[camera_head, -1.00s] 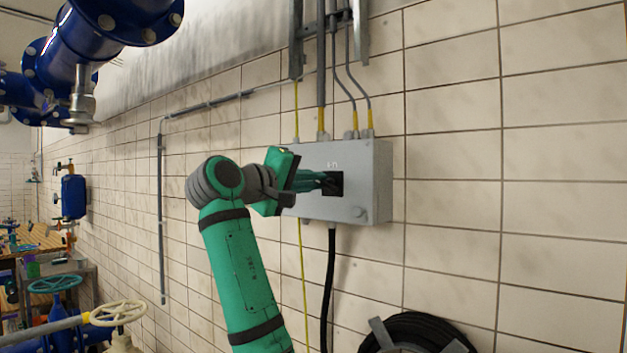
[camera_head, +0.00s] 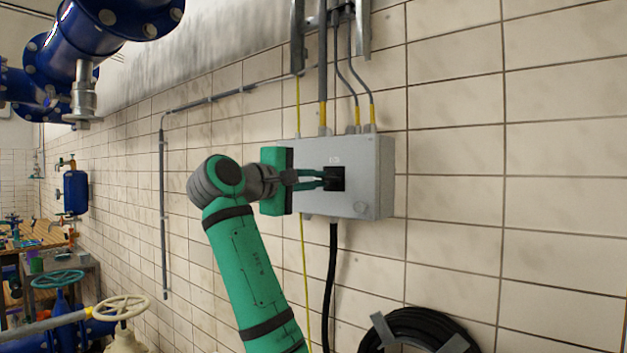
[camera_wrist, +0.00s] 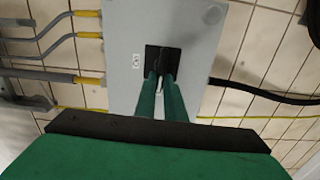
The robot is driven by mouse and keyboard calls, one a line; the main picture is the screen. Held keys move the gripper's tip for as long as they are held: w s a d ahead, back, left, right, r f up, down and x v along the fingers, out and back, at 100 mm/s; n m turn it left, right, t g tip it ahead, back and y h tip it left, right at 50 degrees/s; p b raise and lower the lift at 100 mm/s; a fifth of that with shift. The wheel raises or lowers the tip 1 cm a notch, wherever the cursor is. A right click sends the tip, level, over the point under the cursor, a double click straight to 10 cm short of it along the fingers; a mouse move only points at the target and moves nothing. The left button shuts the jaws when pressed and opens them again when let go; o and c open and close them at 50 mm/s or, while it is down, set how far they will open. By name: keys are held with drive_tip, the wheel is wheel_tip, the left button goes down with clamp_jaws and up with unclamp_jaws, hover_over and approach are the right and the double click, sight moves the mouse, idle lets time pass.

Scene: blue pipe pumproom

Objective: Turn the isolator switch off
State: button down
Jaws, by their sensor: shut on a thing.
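The isolator switch is a grey box (camera_head: 368,172) on the tiled wall with a black square plate (camera_head: 336,184) on its front. In the wrist view the grey box (camera_wrist: 198,22) fills the upper middle, with the black plate (camera_wrist: 172,58) at its centre. My gripper (camera_head: 324,179) reaches the plate from the left, and its two green fingers (camera_wrist: 162,84) are close together there. A pale sliver of the switch handle (camera_wrist: 160,83) shows between the fingertips, which are shut on it. Most of the handle is hidden by the fingers.
Conduits with yellow ends (camera_head: 322,112) enter the box from above, and a black cable (camera_head: 331,270) hangs below. A coiled black hose (camera_head: 425,325) is at the lower right. Blue pipework (camera_head: 75,60) is at the upper left. The wall right of the box is clear.

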drive_tip(key=shift+d+f, duration=0.15)
drive_tip(key=shift+d, duration=0.25)
drive_tip(key=c, duration=1.8)
unclamp_jaws()
drive_tip(key=shift+d, duration=0.15)
drive_tip(key=shift+c, duration=0.2)
drive_tip(key=shift+s+a, duration=0.15)
drive_tip(key=shift+a, duration=0.3)
drive_tip(key=v, duration=1)
drive_tip(key=shift+s, duration=0.15)
